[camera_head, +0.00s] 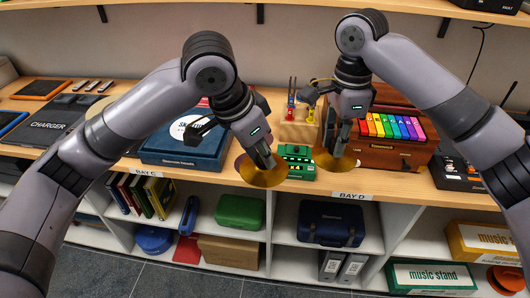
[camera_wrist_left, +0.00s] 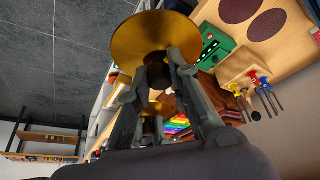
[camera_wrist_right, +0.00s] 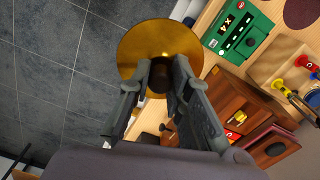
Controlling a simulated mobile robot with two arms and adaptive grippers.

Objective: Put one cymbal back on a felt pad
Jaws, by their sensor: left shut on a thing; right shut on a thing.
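My left gripper (camera_head: 266,160) is shut on the left brass cymbal (camera_head: 258,178), holding it by its dark centre grip. In the left wrist view this cymbal (camera_wrist_left: 140,42) is a broad golden disc beyond the fingers. My right gripper (camera_head: 341,142) is shut on the right brass cymbal (camera_head: 335,162); its disc (camera_wrist_right: 150,42) and dark grip show in the right wrist view. Both cymbals hang near the counter's front edge, apart from each other. Two dark maroon round felt pads, one nearer (camera_wrist_left: 267,24), lie on the wood in the left wrist view. I cannot make out the pads in the head view.
A green pedal box (camera_head: 297,160) lies between the cymbals. A wooden block with tuning forks (camera_head: 298,128) stands behind it. A blue case (camera_head: 183,150) is left; a wooden box with coloured bars (camera_head: 395,152) is right. Shelves with cases lie below the counter (camera_head: 450,190).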

